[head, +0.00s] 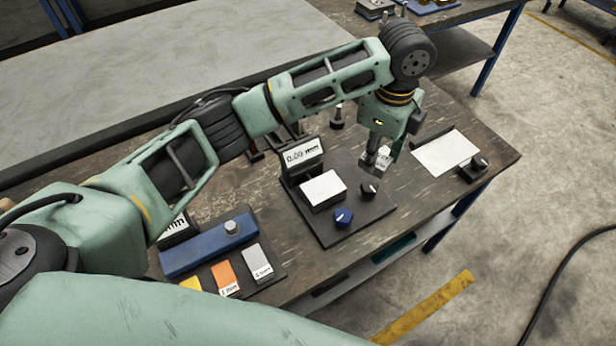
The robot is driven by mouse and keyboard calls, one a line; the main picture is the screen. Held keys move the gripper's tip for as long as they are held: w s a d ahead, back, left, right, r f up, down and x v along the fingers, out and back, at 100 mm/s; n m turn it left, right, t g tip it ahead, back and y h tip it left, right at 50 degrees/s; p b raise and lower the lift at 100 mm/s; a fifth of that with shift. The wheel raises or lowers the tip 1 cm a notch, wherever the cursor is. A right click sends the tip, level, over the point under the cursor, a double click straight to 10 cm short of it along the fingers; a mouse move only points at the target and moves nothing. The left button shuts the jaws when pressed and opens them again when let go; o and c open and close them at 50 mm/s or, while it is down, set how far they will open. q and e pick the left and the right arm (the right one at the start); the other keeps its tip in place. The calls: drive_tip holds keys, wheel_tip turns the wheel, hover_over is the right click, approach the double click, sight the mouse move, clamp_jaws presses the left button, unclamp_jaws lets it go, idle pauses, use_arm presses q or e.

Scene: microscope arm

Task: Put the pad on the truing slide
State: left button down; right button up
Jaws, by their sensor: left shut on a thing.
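My left gripper (377,150) points down near the right side of the bench, shut on a small pale labelled piece (383,160), which seems to be the pad. Gripper and piece are above or behind the right back edge of a dark base plate (350,223). That plate carries a white-topped block (322,190), a blue knob (343,217), a black knob (369,190) and a display (303,155) that reads about 0.09 mm. I cannot tell which part is the truing slide. The fingertips are small and partly hidden. My right gripper is not in view.
At the left front are a blue bar (210,247) and grey (257,262), orange (224,276) and yellow (190,284) labelled pieces. A dark post (337,119) stands behind the display.

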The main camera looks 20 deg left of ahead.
use_arm(q)
drive_tip(key=a+f+p, duration=0.1)
drive_tip(key=a+f, duration=0.1)
drive_tip(key=a, duration=0.1)
drive_tip(key=s+a+f+p, duration=0.1)
drive_tip(key=a, duration=0.2)
drive_tip(key=s+a+f+p, duration=0.1)
drive_tip(key=a+f, duration=0.1)
drive_tip(key=a, duration=0.1)
drive_tip(key=shift+a+f, duration=0.6)
drive_tip(key=shift+a, duration=0.05)
drive_tip(key=shift+a+f, duration=0.1)
drive_tip(key=shift+f, duration=0.4)
wheel_tip(320, 180, down, 2)
drive_tip(key=shift+f+p, duration=0.15)
drive_tip(key=shift+p, duration=0.4)
drive_tip(key=shift+f, duration=0.7)
drive_tip(key=c, duration=1.2)
unclamp_jaws()
drive_tip(key=shift+s, duration=0.1)
